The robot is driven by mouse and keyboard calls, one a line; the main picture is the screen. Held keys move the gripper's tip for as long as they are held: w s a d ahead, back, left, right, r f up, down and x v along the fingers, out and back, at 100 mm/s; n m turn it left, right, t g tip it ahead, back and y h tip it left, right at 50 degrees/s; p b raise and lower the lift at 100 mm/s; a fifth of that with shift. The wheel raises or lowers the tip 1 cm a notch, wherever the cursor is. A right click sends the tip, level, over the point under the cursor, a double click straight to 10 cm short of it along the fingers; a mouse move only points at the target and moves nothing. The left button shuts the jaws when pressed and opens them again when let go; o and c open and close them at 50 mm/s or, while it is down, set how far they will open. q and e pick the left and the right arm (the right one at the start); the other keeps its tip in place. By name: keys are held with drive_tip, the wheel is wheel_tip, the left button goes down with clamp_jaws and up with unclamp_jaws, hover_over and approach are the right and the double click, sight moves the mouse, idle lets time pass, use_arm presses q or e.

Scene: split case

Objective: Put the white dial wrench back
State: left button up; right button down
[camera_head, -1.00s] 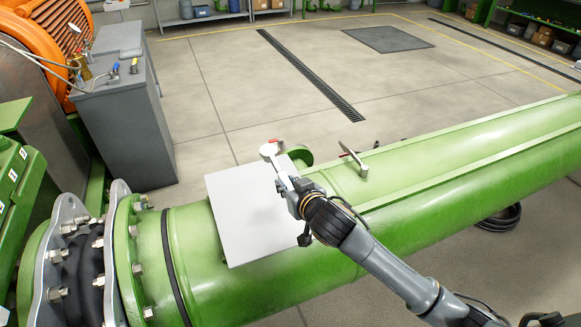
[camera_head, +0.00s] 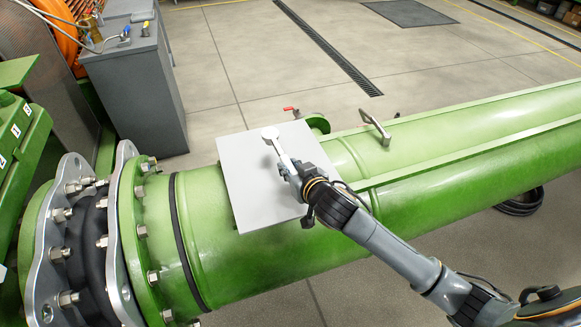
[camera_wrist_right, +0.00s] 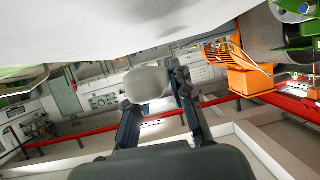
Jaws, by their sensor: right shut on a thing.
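The white dial wrench (camera_head: 271,134) shows its round white head and a short pale shaft in the head view. My right gripper (camera_head: 289,170) is shut on its shaft, and my fingers and arm hide the rest. The wrench is over the far part of a square light-grey plate (camera_head: 244,190) on the green pipe. I cannot tell whether it touches the plate. In the right wrist view, a pale grey rounded part (camera_wrist_right: 148,84) shows between the fingers of the right gripper (camera_wrist_right: 158,98); a white surface fills the top. My left gripper is not in view.
The big green pipe (camera_head: 430,150) crosses the view, with a metal handle (camera_head: 375,127) on top and a bolted flange (camera_head: 140,240) at left. A red-handled valve (camera_head: 292,110) is behind the plate. A grey cabinet (camera_head: 135,95) stands back left; the floor behind is clear.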

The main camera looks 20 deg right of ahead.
drive_tip(key=shift+f+b, duration=0.45)
drive_tip(key=shift+f, duration=0.2)
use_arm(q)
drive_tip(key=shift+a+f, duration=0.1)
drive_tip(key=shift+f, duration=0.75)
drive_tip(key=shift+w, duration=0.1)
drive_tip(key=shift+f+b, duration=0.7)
use_arm(e)
drive_tip(key=shift+f, duration=1.2)
drive_tip(key=c, duration=0.6)
unclamp_jaws()
drive_tip(key=shift+f, duration=0.1)
drive_tip(key=shift+s, duration=0.15)
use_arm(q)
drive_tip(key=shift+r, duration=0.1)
use_arm(e)
drive_tip(key=shift+v, duration=2.9)
